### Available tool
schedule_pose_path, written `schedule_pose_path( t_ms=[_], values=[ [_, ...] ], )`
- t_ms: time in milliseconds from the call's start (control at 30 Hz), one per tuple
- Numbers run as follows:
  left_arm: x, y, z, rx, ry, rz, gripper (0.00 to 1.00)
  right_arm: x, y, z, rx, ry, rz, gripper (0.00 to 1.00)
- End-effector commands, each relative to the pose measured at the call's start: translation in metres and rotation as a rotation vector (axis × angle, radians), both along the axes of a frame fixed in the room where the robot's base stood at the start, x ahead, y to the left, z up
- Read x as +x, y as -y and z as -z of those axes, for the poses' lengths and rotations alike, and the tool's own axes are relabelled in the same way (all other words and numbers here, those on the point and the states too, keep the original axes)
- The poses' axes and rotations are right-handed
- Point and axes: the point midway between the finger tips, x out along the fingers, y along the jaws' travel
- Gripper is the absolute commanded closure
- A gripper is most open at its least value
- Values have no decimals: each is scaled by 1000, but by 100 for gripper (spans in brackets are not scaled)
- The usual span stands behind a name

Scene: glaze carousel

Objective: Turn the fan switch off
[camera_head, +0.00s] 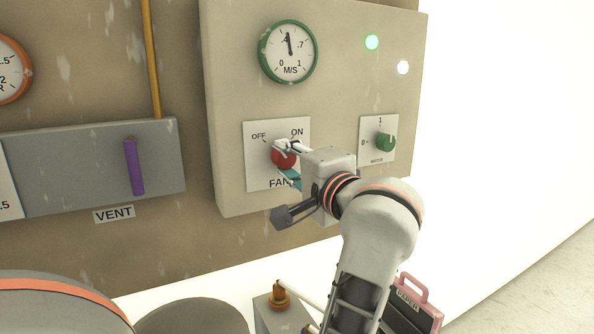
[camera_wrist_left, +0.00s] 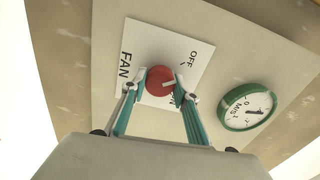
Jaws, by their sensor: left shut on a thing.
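The fan switch is a red round knob (camera_head: 284,158) on a white plate (camera_head: 262,132) marked OFF at left, ON at right and FAN below. My left gripper (camera_head: 288,160) is at the knob and hides part of it and of the FAN label. In the left wrist view the gripper's two fingers (camera_wrist_left: 160,87) are shut on the knob (camera_wrist_left: 158,75), one on each side. A pale mark on the knob points rightward in that view, below the OFF label. The ON label is partly hidden by a finger. My right gripper is not in view.
A green-rimmed M/S gauge (camera_head: 288,51) above the knob has its needle near upright. A green lamp (camera_head: 372,42) and a white lamp (camera_head: 403,67) are lit. A green knob (camera_head: 384,141) sits to the right. A purple vent lever (camera_head: 134,167) is at left.

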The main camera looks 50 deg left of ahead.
Motion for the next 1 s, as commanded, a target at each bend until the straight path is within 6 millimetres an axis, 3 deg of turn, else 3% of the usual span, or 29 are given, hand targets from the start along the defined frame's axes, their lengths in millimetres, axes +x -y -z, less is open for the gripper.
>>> schedule_pose_path(
  t_ms=[400,933,967,1000],
  values=[
    [0,-1,1,-50,171,-1,92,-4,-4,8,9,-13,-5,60],
    [0,-1,-1,-56,195,-1,92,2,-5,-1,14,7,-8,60],
    [-1,-1,-1,-54,195,-1,66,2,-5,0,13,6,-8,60],
    [-1,-1,-1,-55,194,-1,55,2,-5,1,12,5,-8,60]
  ],
)
